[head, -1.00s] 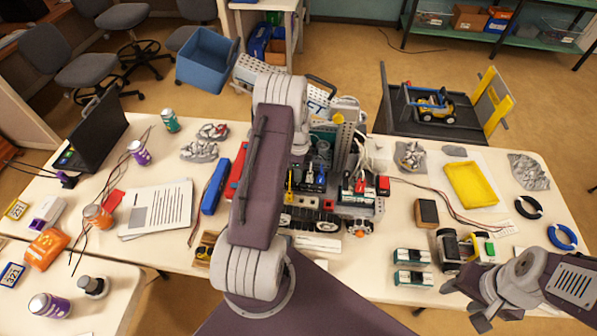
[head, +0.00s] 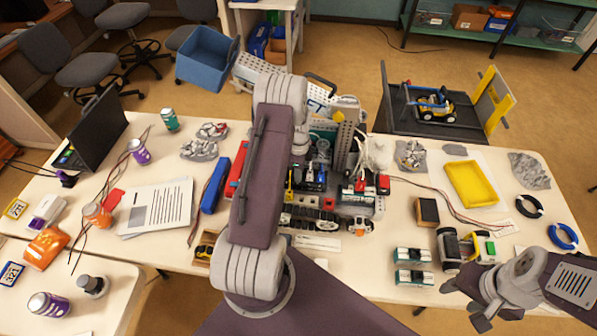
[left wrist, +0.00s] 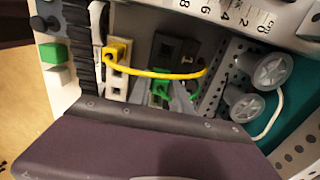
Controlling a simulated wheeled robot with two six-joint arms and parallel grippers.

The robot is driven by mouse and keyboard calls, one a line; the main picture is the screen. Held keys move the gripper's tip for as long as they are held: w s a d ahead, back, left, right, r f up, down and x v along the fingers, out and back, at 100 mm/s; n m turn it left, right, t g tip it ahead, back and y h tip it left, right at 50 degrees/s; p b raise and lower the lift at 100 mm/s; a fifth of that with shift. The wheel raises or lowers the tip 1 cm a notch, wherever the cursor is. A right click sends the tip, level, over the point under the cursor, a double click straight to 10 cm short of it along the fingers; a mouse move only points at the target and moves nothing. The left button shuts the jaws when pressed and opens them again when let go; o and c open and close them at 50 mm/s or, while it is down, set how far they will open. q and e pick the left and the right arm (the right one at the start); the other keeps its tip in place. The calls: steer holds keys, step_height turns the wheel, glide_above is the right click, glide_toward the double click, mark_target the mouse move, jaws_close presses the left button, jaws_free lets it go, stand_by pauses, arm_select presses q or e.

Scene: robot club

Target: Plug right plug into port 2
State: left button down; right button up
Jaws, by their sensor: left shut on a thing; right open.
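In the left wrist view, a yellow plug (left wrist: 116,52) sits in a pale port block, and its yellow cable loops to the right. A green plug (left wrist: 161,89) with a short green lead is to its right, at a dark port block (left wrist: 174,50). My left gripper (left wrist: 178,102) is shut on the green plug, its grey fingers partly hidden by a purple arm link of mine. Whether the plug is seated I cannot tell. In the head view my left arm hides much of this area. My right gripper (head: 490,312) is open, at the lower right.
The tracked robot (head: 325,217) stands mid-table. Two grey round knobs (left wrist: 271,71) and a white cable lie right of the ports. A yellow tray (head: 470,184), blue tape roll (head: 562,236) and small wheeled vehicle (head: 462,246) are at right. A laptop (head: 93,135) is at left.

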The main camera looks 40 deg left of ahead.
arm_select(q)
steer(key=shift+s, duration=0.1)
steer(key=c, duration=1.4)
jaws_free()
steer(key=shift+c, duration=0.2)
steer(key=o, duration=0.3)
steer(key=shift+f, duration=0.1)
steer(key=shift+o, duration=0.2)
steer(key=shift+r+p, duration=2.35)
steer(key=shift+r, duration=0.75)
